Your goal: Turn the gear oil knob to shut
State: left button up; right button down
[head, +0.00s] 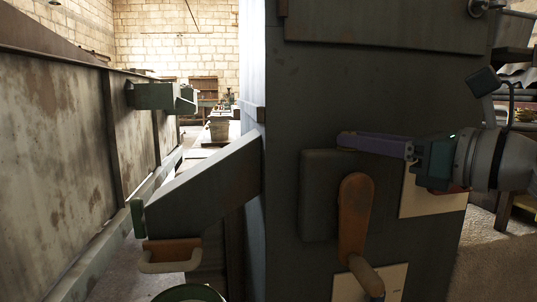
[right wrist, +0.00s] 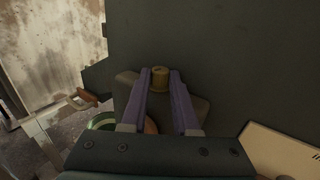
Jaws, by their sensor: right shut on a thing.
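The gear oil knob is a small brass-coloured round knob (right wrist: 160,78) on the dark machine panel, seen between my fingertips in the right wrist view. My right gripper (head: 342,138) reaches in from the right in the head view, its purple fingers pointing left along the panel just above a dark rounded housing (head: 320,195). It also shows in the right wrist view (right wrist: 161,80), with one finger on each side of the knob, shut on it. In the head view the fingers hide the knob. My left gripper is not in view.
A rust-orange crank (head: 355,208) with a pale grip hangs below my right fingers, close to them. Cream plates (head: 432,197) are on the panel. A sloping grey chute (head: 205,188) juts out on the left, above a wood-coloured drawer-like part with a pale handle (head: 170,264).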

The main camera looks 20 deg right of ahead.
dwell(0.3)
jog(key=c, duration=0.9)
grip_release()
jog(key=shift+o, duration=1.1)
jog(key=shift+f, duration=0.1)
